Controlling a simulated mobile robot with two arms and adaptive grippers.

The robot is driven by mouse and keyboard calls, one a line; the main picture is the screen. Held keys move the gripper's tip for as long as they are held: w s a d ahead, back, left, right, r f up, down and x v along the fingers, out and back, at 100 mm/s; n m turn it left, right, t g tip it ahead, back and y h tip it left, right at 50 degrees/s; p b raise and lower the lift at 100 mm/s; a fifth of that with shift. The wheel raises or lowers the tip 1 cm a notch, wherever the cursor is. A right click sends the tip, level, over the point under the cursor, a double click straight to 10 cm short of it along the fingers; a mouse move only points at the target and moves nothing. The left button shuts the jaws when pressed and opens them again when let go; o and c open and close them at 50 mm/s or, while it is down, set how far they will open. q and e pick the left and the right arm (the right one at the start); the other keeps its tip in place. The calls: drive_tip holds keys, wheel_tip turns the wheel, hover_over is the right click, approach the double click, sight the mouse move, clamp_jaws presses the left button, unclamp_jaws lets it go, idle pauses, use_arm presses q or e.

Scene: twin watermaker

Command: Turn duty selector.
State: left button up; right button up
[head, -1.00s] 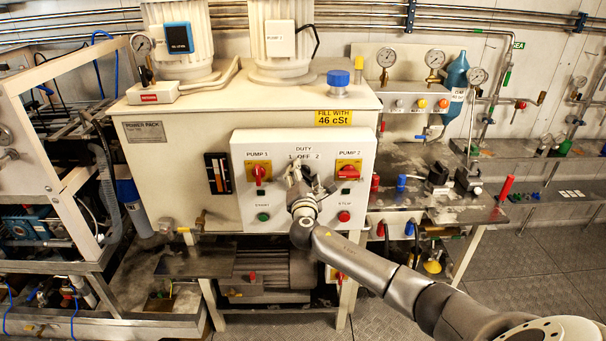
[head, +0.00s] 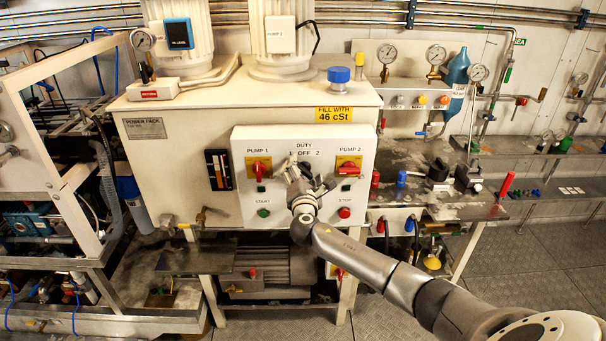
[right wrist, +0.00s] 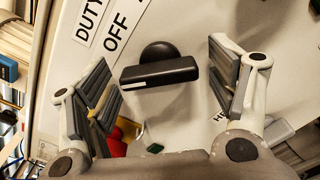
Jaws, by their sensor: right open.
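The duty selector (right wrist: 158,72) is a black rotary knob with a bar handle and a white mark at one end. It sits on the white control panel (head: 238,200) below the DUTY 1 OFF 2 label (head: 304,150). In the right wrist view it lies between the fingers of my right gripper (right wrist: 165,95), which is open, with a gap on both sides. In the head view my right gripper (head: 306,180) is in front of the panel and largely hides the selector. My left gripper is not in view.
The red and yellow PUMP 1 switch (head: 259,168) and PUMP 2 switch (head: 349,168) flank the gripper. The green start button (head: 263,212) and red stop button (head: 344,212) are below. A bench with coloured handles (head: 430,205) stands to the right.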

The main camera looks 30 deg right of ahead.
drive_tip(key=shift+s, duration=0.1)
drive_tip(key=v, duration=1.2)
idle(0.4)
wheel_tip(320, 180, down, 22)
drive_tip(key=s+m+g+y+b, duration=0.2)
drive_tip(key=s+g+y, duration=0.1)
drive_tip(key=g, duration=0.1)
drive_tip(key=s+a+f+m+g+y+b, duration=0.1)
drive_tip(key=s+f+m+g, duration=0.15)
drive_tip(key=s+f, duration=0.6)
drive_tip(key=s+a+f+m+g+y+b, duration=0.1)
drive_tip(key=s+f+m+g+y, duration=0.2)
drive_tip(key=f, duration=1.1)
drive_tip(key=s+a+f+m+g+y+b, duration=0.1)
drive_tip(key=s+a+f+m, duration=0.2)
drive_tip(key=s+f, duration=0.4)
drive_tip(key=s+a+f+m+g+b, duration=0.1)
drive_tip(key=s+a+f+m, duration=0.3)
drive_tip(key=s, duration=1.3)
drive_tip(key=s+a+f+m+g+y+b, duration=0.1)
drive_tip(key=s+a+f+m, duration=0.3)
drive_tip(key=s+f, duration=0.6)
drive_tip(key=s+g, duration=0.1)
drive_tip(key=s, duration=0.2)
drive_tip(key=shift+f+g+y, duration=0.15)
drive_tip(key=shift+g+y, duration=0.15)
drive_tip(key=shift+g, duration=0.05)
drive_tip(key=shift+s, duration=0.1)
